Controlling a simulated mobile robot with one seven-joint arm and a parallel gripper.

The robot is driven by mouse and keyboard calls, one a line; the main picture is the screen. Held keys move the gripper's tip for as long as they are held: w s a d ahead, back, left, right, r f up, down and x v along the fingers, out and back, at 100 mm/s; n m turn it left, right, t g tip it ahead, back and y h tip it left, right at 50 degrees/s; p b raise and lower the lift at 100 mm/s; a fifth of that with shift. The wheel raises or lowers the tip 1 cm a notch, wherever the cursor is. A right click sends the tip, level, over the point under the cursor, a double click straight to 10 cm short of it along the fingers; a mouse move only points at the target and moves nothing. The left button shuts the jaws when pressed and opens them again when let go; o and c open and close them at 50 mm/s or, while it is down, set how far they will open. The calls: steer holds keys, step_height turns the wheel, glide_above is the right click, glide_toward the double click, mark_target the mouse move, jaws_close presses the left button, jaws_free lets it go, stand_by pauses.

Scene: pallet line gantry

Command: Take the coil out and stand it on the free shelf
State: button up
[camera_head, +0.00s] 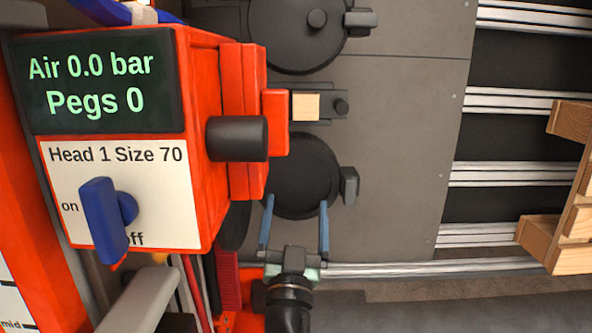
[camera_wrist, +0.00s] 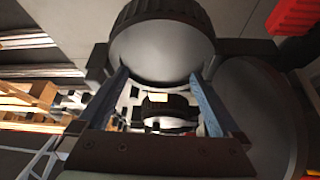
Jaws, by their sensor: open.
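My gripper (camera_head: 295,206) is open, its two blue fingers spread and pointing up the picture in the head view. Their tips are at the lower edge of a dark round body (camera_head: 300,172), which may be the coil; I cannot tell. In the wrist view, my gripper (camera_wrist: 159,76) has a large grey disc with a ribbed dark rim (camera_wrist: 162,45) at its fingertips. I cannot tell whether the fingers touch it. A smaller dark ribbed thing (camera_wrist: 170,108) shows between the fingers further off. I cannot make out a free shelf.
An orange machine head (camera_head: 222,60) with a display (camera_head: 95,85) reading "Air 0.0 bar, Pegs 0" and a blue switch (camera_head: 105,215) stands left. Another dark disc with a knob (camera_head: 297,30) and a pale wooden block (camera_head: 306,107) lie above. Metal rails (camera_head: 500,172) and wooden pallet parts (camera_head: 565,230) are right.

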mark_target(296, 181)
steer(key=shift+w+d+f+p, duration=0.1)
steer(key=shift+w+p, duration=0.15)
steer(key=shift+w, duration=1.65)
steer(key=shift+w+f+p, duration=0.1)
steer(key=shift+w+p, duration=0.15)
steer(key=shift+w, duration=1.6)
steer(key=shift+c, duration=0.2)
steer(key=c, duration=1.4)
jaws_close()
steer(key=shift+r, duration=0.1)
